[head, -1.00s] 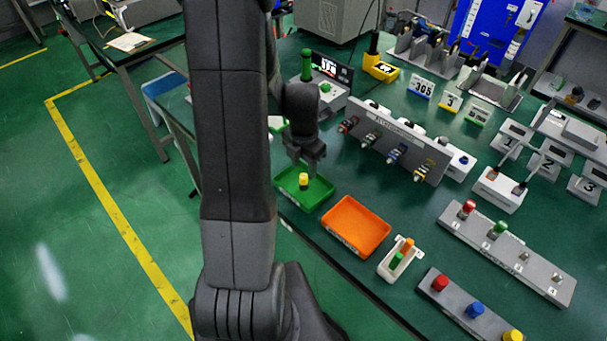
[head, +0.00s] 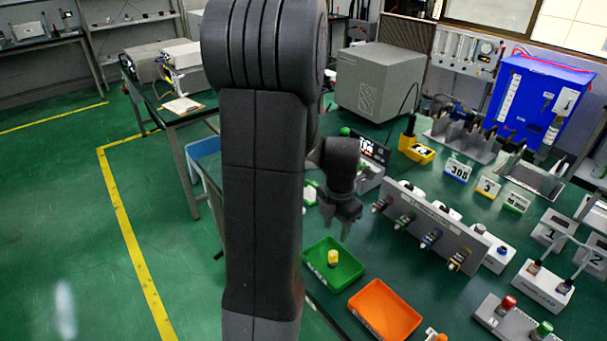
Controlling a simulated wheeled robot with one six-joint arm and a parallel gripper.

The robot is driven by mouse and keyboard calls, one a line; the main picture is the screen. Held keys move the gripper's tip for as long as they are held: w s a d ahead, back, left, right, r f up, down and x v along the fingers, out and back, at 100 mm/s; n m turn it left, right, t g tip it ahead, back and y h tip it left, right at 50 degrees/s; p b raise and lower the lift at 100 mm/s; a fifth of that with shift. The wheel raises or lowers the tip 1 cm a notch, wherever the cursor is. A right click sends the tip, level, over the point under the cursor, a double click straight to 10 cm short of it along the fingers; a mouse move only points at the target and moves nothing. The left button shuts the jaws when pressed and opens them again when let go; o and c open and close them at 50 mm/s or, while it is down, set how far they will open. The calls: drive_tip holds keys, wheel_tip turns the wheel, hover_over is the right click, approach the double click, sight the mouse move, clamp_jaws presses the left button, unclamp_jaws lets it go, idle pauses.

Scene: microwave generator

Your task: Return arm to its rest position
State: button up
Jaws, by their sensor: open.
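My gripper (head: 338,226) hangs at the end of my arm, above the table and just behind the green tray (head: 318,272). It points down, its jaws are open, and nothing shows between them. A yellow piece (head: 333,257) stands in the green tray, below and apart from the gripper. My dark arm covers much of the centre-left of the view and hides part of the table's left edge.
An orange tray (head: 384,310) lies right of the green one. A grey panel with connectors (head: 432,226) stands right of my gripper. A yellow block (head: 417,150) and numbered signs (head: 458,170) are farther back. Green floor (head: 70,220) is open at left.

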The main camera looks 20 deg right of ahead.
sight(333, 254)
wheel_tip(333, 254, down, 12)
drive_tip(key=shift+r, duration=0.1)
drive_tip(key=shift+f+b, duration=0.5)
drive_tip(key=shift+f, duration=0.05)
drive_tip(key=shift+r, duration=0.1)
